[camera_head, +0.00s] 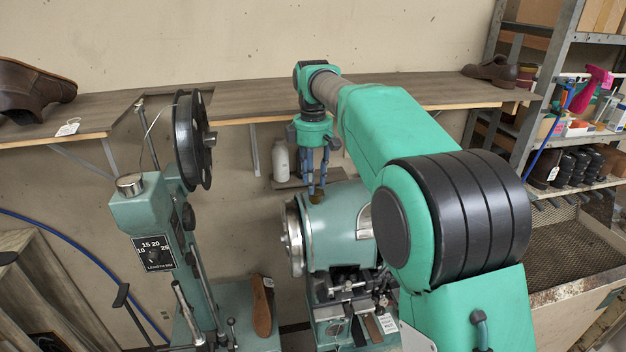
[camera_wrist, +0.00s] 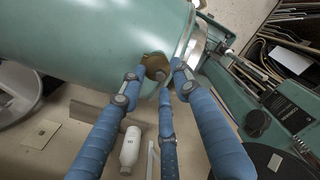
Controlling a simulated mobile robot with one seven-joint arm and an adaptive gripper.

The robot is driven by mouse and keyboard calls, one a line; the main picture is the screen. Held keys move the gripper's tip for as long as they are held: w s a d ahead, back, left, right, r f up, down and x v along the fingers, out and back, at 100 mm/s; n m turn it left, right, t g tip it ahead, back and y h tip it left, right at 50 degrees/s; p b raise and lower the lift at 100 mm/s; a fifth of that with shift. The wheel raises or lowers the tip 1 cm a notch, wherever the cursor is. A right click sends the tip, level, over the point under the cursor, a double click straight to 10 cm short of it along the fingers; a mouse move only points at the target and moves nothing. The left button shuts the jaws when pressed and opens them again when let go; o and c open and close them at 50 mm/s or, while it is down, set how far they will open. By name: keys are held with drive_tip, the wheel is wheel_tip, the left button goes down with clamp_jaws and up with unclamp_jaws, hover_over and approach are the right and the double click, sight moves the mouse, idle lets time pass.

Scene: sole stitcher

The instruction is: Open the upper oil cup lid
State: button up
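The upper oil cup (camera_head: 316,197) is a small brass piece on top of the green machine cylinder (camera_head: 335,222). In the wrist view, the oil cup (camera_wrist: 155,62) shows as a round brass lid with a darker round spot near my fingertips; I cannot tell a lifted lid from the frames. My gripper (camera_head: 315,188) has blue fingers and points down at the cup from above. In the wrist view, my gripper (camera_wrist: 160,80) has its fingertips spread apart around the cup. Whether a finger touches the lid cannot be told.
A second green machine with a black reel (camera_head: 190,140) and length dial (camera_head: 153,252) stands to the left. A wooden shelf (camera_head: 240,100) runs along the wall behind. A white bottle (camera_head: 280,160) stands behind the cylinder. Metal racks (camera_head: 560,70) fill the right side.

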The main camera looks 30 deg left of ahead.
clamp_jaws()
